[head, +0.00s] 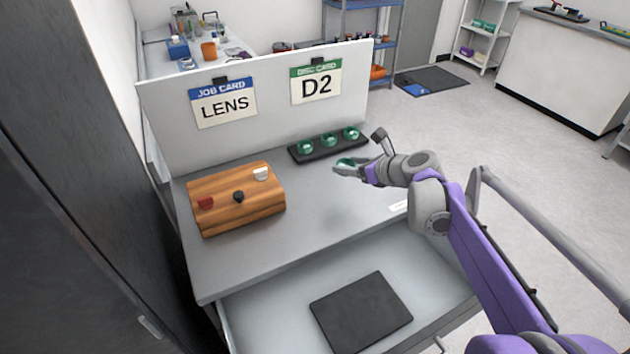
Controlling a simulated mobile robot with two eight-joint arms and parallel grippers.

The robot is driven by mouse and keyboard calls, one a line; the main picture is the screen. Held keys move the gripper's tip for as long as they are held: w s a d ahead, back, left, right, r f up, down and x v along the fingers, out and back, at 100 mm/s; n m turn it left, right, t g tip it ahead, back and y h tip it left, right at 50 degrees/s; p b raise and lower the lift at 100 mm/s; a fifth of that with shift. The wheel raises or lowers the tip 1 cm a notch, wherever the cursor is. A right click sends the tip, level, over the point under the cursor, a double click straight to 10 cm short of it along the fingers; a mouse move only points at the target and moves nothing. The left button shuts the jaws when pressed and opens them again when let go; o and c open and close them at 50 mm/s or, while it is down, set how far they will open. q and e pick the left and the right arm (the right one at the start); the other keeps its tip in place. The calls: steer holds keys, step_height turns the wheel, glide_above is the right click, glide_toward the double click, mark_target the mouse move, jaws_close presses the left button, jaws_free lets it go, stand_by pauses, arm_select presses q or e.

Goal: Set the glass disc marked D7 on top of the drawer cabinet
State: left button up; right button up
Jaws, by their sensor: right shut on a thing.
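My right gripper (350,171) is shut on a green glass disc (346,162) and holds it above the grey worktop (320,220), in front of a black rack (314,153). Three more green discs stand in that rack: the left one (306,147), the middle one (330,140) and the right one (351,133). No mark is readable on any disc, so I cannot tell which is D7. The worktop tops a grey unit with an open drawer (270,315) at its front. The disc card (316,84) reads D2. My left gripper is out of view.
A wooden block (236,205) with red, black and white knobs stands at the worktop's left. A white panel (270,125) with a LENS job card (223,103) rises behind. A dark mat (361,312) lies in the drawer. The worktop's front middle is clear.

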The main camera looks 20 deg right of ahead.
glide_above(347, 198)
step_height(347, 198, down, 4)
steer(key=shift+s+f, duration=0.1)
steer(key=shift+f, duration=0.1)
steer(key=shift+f+b, duration=0.5)
steer(key=shift+f, duration=1.5)
steer(key=o, duration=1.4)
steer(key=shift+f, duration=0.15)
steer(key=shift+c, duration=0.2)
